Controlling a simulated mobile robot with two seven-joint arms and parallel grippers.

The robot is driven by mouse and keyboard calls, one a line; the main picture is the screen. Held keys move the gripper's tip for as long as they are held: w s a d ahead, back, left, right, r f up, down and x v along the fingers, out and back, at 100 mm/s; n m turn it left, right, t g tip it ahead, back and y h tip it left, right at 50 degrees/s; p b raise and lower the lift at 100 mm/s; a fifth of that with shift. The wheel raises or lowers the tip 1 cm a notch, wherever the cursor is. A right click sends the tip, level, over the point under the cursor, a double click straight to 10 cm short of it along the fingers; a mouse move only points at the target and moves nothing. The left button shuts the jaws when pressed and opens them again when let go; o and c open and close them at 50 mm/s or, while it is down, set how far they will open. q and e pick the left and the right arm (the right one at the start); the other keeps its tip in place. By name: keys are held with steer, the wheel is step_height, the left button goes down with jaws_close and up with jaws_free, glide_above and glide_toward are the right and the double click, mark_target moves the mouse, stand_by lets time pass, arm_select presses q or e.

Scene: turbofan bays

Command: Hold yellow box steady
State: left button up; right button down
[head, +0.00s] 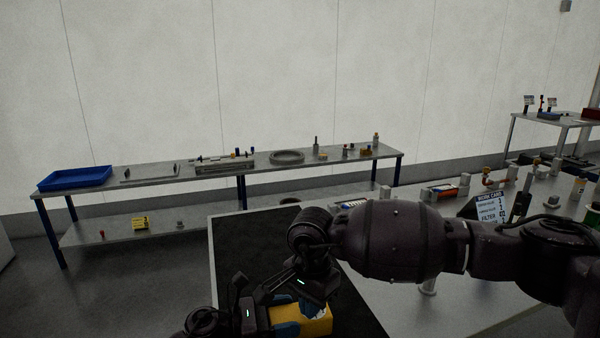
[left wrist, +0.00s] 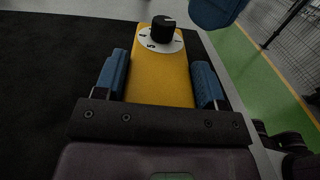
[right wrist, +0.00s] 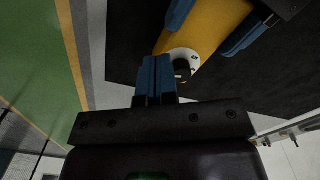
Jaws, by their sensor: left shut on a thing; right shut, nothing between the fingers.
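The yellow box (head: 316,321) lies on a black mat (head: 240,238). In the left wrist view the yellow box (left wrist: 160,80) sits between the blue fingers of my left gripper (left wrist: 161,72), which is shut on it. A white dial plate (left wrist: 160,39) with a black knob (left wrist: 163,28) is at the box's far end. My right gripper (right wrist: 156,68) is shut and empty, its fingertips close beside the knob (right wrist: 182,67); I cannot tell whether they touch it. In the head view my right arm hides part of the box and the dial.
The mat is on a grey worktop (head: 375,284) with a work card (head: 487,207) and several parts at the right. A long bench (head: 262,166) with a blue tray (head: 75,178) stands by the wall. The mat's far left area is clear.

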step_height(320, 180, up, 4)
steer(key=shift+w+f, duration=0.1)
steer(key=shift+a, duration=0.1)
